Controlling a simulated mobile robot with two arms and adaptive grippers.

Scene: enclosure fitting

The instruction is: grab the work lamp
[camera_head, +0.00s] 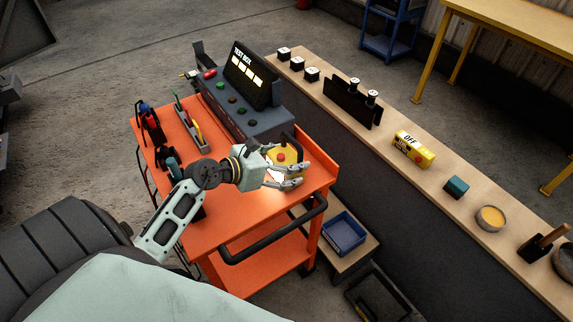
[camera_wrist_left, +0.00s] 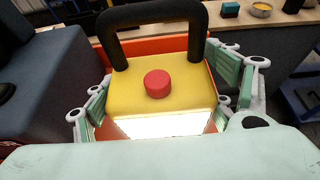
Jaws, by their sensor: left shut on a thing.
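The work lamp is a yellow box with a red button on top, a black handle and a bright white lit face. In the left wrist view the work lamp (camera_wrist_left: 190,84) sits between the two fingers of my left gripper (camera_wrist_left: 165,105), which press against its sides. In the head view the work lamp (camera_head: 291,155) is at the near right end of the orange cart, partly hidden by my left gripper (camera_head: 287,177). My left gripper is shut on it. I cannot tell whether the lamp touches the cart top. My right gripper is not in view.
The orange cart (camera_head: 228,222) also carries a grey test box (camera_head: 254,118) behind the lamp and a tray of tools (camera_head: 190,122). A long bench (camera_head: 400,133) runs along the right, with a yellow box marked OFF (camera_head: 413,149). A blue bin (camera_head: 344,232) stands low beside the cart.

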